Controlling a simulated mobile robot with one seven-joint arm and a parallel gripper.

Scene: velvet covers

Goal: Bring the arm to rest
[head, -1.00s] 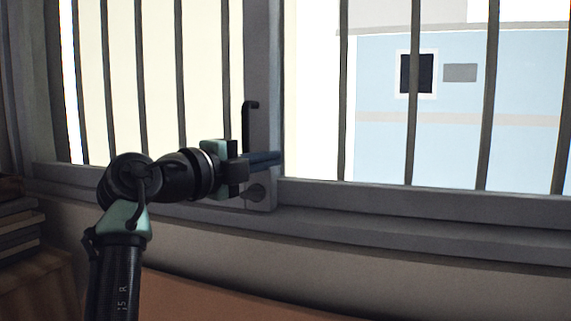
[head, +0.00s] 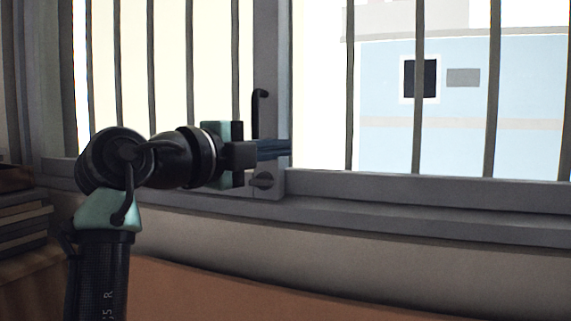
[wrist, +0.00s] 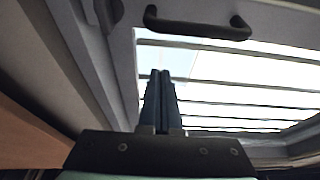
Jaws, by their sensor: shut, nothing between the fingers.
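My gripper (head: 273,149) is shut and empty, its blue fingers pointing right in the head view. In the wrist view the closed fingers (wrist: 161,76) point up the picture, side by side. The black handle (wrist: 198,26) lies beyond their tips there, with a visible space between. I cannot tell whether the fingers touch the window frame.
The barred window (head: 320,100) fills the back, with a grey sill (head: 400,220) below it. A stack of books (head: 22,218) stands at the left. An orange-brown surface (head: 230,295) runs along the bottom. A pale blue building (head: 510,100) shows outside.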

